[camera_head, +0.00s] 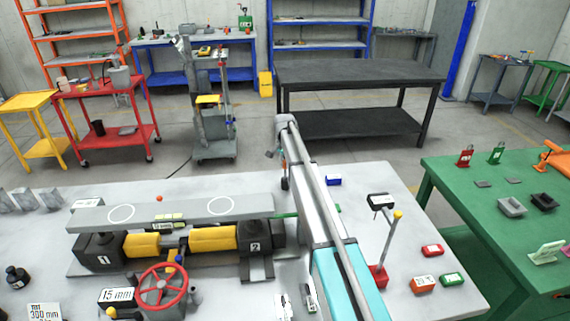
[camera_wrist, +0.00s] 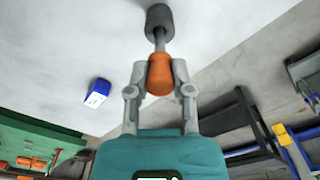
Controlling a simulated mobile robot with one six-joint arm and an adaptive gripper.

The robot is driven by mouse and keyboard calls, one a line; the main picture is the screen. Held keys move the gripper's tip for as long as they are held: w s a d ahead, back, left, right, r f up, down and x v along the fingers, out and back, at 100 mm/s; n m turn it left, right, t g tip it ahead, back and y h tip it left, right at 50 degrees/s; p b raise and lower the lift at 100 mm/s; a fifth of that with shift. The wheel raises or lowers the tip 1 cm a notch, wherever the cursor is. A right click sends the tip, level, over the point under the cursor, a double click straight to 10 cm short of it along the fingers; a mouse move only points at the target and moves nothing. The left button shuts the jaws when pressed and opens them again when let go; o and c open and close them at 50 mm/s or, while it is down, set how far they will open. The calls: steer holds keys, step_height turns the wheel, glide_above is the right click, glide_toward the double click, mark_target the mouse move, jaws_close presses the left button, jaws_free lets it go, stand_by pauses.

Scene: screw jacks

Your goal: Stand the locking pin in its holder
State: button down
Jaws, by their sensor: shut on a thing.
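In the wrist view my gripper (camera_wrist: 159,72) is shut on an orange-handled pin (camera_wrist: 160,80), which I take for the locking pin. Its fingers are on both sides of the handle. A thin grey shaft runs from the handle to a dark grey cylinder (camera_wrist: 158,17) near the top edge, against the pale bench top. I cannot tell whether that cylinder is the holder or part of the pin, nor whether it touches the bench. In the head view my arm hides most of the pin and gripper.
A screw jack assembly with a red handwheel (camera_head: 162,287) and a long grey beam (camera_head: 170,212) stands left of my arm. A blue box (camera_head: 333,180) lies close by. A yellow-tipped rod (camera_head: 391,238) on a red base and small red and green boxes are at right.

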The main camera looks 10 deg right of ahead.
steer(key=shift+f+b, duration=0.4)
steer(key=shift+f, duration=0.05)
steer(key=shift+c, duration=2.2)
jaws_free()
steer(key=shift+r, duration=0.15)
step_height(320, 180, up, 12)
steer(key=p, duration=1.2)
steer(key=shift+d+f, duration=0.1)
steer(key=shift+f, duration=0.1)
steer(key=s+d+f+n+b, duration=0.1)
steer(key=s+n, duration=0.8)
steer(key=s, duration=3.6)
steer(key=shift+s+d+f, duration=0.2)
steer(key=shift+d, duration=0.4)
